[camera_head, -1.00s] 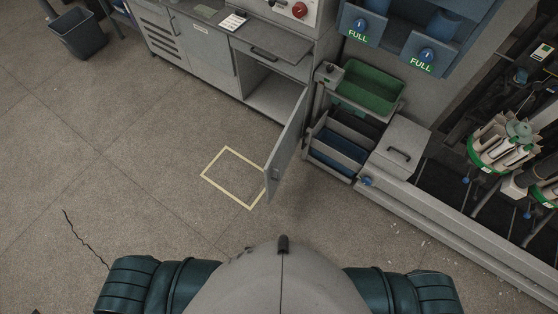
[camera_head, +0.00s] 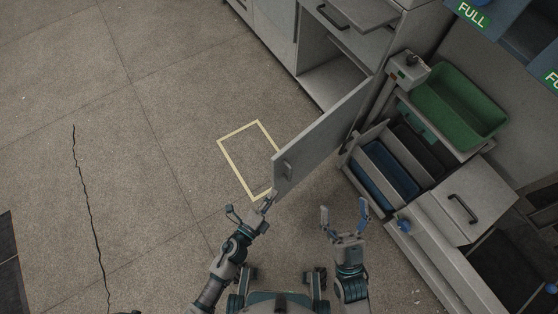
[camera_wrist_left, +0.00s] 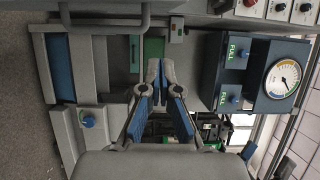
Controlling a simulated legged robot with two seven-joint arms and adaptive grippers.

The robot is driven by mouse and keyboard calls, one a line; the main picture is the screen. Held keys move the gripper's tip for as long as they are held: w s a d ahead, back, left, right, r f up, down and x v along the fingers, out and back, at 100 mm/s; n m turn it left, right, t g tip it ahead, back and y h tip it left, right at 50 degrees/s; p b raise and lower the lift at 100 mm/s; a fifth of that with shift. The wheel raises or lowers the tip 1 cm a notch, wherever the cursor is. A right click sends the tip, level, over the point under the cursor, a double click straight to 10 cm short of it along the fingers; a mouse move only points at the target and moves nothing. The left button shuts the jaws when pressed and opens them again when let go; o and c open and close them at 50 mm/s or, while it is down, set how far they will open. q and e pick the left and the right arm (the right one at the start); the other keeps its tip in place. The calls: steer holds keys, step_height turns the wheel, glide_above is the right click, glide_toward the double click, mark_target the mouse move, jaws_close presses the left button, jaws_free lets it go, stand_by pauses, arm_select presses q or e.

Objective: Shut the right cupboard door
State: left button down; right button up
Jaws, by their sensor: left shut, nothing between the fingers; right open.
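The right cupboard door (camera_head: 325,137) is a grey panel, standing wide open in the head view. Its handle (camera_head: 287,168) is near the free edge, on the face towards me. Behind it, the cupboard (camera_head: 335,74) shows its open, empty-looking inside. My left gripper (camera_head: 266,203) is shut and empty, just below the door's free lower corner; I cannot tell whether it touches. Its fingers (camera_wrist_left: 161,80) are together in the left wrist view, near a grey bar handle (camera_wrist_left: 105,26) that I cannot place for sure. My right gripper (camera_head: 345,212) is open and empty, right of the door.
An open drawer (camera_head: 345,20) is above the cupboard. Right of the door stand a green tray (camera_head: 455,105), blue bins (camera_head: 388,170) and a grey box with a handle (camera_head: 462,208). A yellow floor outline (camera_head: 233,165) lies left of the door.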

mark_target(283, 165)
arm_select(q)
steer(key=shift+w+a+x, duration=0.2)
steer(key=shift+a+x, duration=0.2)
steer(key=shift+x, duration=1.5)
steer(key=shift+w+a+x, duration=0.25)
steer(key=shift+a+x, duration=0.15)
steer(key=shift+x, duration=1.45)
steer(key=shift+w+a+x, duration=0.2)
steer(key=shift+a+x, duration=0.2)
steer(key=shift+x, duration=1.5)
arm_select(e)
steer(key=shift+s+d+r+t, duration=0.4)
steer(key=shift+s+d+t, duration=0.1)
steer(key=shift+d, duration=0.25)
